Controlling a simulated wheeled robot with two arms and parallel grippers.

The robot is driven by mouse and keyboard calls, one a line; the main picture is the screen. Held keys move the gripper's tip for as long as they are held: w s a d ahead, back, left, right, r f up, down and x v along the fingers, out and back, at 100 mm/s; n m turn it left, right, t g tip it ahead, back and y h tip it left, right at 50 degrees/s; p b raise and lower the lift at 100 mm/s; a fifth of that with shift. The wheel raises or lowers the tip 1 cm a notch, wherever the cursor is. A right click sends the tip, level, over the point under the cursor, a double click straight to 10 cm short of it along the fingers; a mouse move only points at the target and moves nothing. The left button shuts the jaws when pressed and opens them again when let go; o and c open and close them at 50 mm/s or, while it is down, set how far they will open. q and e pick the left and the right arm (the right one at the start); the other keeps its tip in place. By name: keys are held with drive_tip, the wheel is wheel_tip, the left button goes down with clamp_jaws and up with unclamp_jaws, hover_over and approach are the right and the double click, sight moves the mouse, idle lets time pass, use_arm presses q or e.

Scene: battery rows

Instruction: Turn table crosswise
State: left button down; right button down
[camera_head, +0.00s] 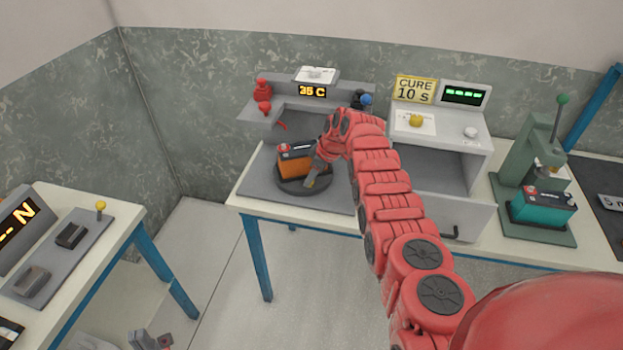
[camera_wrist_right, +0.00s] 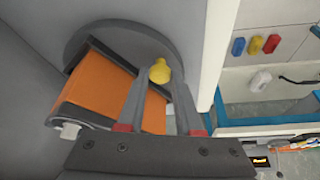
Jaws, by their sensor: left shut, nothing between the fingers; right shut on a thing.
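An orange and black battery (camera_head: 296,161) stands on the round dark turntable (camera_head: 294,186) on the back bench. In the right wrist view the orange battery (camera_wrist_right: 103,86) lies beside my fingers on the grey disc (camera_wrist_right: 122,32). My right gripper (camera_head: 316,178) is at the disc's right side. In its wrist view the gripper (camera_wrist_right: 160,80) is shut on a yellow knob (camera_wrist_right: 160,71) near the disc's edge. The knob is hidden in the head view. My left gripper (camera_head: 152,341) is shut and empty, low at the bottom left, away from the turntable.
A shelf with a "35 C" display (camera_head: 312,92) stands behind the turntable. A "CURE 10 S" station (camera_head: 415,90) and a green press (camera_head: 540,165) with a teal battery (camera_head: 543,207) stand to the right. A side table (camera_head: 125,208) is at left, with bare floor between.

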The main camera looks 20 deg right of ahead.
drive_tip(key=shift+f, duration=0.1)
idle(0.6)
drive_tip(key=c, duration=0.6)
unclamp_jaws()
drive_tip(key=shift+r, duration=0.2)
drive_tip(key=shift+d+r, duration=0.2)
drive_tip(key=shift+r, duration=0.25)
drive_tip(key=shift+v, duration=8.05)
drive_tip(key=shift+s+d, duration=0.1)
drive_tip(key=shift+s, duration=0.05)
